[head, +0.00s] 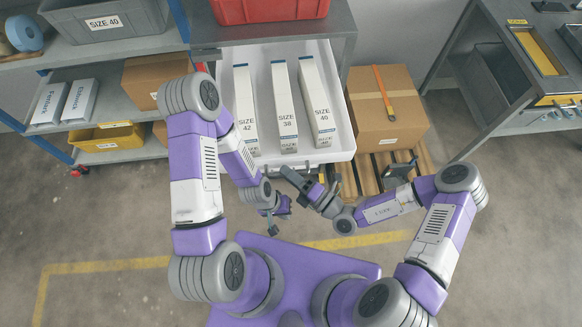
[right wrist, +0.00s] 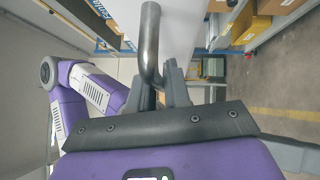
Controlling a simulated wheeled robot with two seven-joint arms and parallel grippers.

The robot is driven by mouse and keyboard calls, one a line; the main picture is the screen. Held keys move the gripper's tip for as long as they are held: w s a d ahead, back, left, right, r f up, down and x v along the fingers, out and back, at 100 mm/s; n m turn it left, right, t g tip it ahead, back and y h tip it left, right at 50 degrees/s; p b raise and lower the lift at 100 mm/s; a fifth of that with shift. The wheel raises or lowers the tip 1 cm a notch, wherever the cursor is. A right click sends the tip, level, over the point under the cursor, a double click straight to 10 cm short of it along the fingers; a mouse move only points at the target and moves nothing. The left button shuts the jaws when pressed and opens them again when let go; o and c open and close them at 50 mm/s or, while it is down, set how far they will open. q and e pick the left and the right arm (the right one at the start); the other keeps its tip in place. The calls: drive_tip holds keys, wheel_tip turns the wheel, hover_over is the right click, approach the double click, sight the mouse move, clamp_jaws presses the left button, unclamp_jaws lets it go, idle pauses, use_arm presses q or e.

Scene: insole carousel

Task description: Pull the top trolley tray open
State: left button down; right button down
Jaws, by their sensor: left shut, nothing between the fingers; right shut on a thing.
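The white trolley tray (head: 349,140) juts out from under the grey trolley top, toward me. It holds three long white boxes, marked SIZE 42 (head: 245,110), SIZE 38 (head: 285,105) and SIZE 40 (head: 317,100). My right gripper (head: 290,176) is at the tray's front edge. In the right wrist view a dark bent metal handle (right wrist: 150,45) runs down between its fingers, which are shut on it. My left gripper (head: 273,228) is shut and empty, lower down, in front of the tray and apart from it.
A red bin (head: 268,11) stands on the trolley top. A cardboard box (head: 387,115) sits on a wooden pallet right of the tray. Shelving with a grey SIZE 40 bin (head: 104,20) and a yellow bin (head: 107,138) is at left. A grey bench (head: 480,100) is at right.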

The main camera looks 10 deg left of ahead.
drive_tip(key=c, duration=1.2)
unclamp_jaws()
drive_tip(key=v, duration=0.7)
drive_tip(key=shift+s+d, duration=0.15)
drive_tip(key=shift+d, duration=0.15)
drive_tip(key=shift+a, duration=0.1)
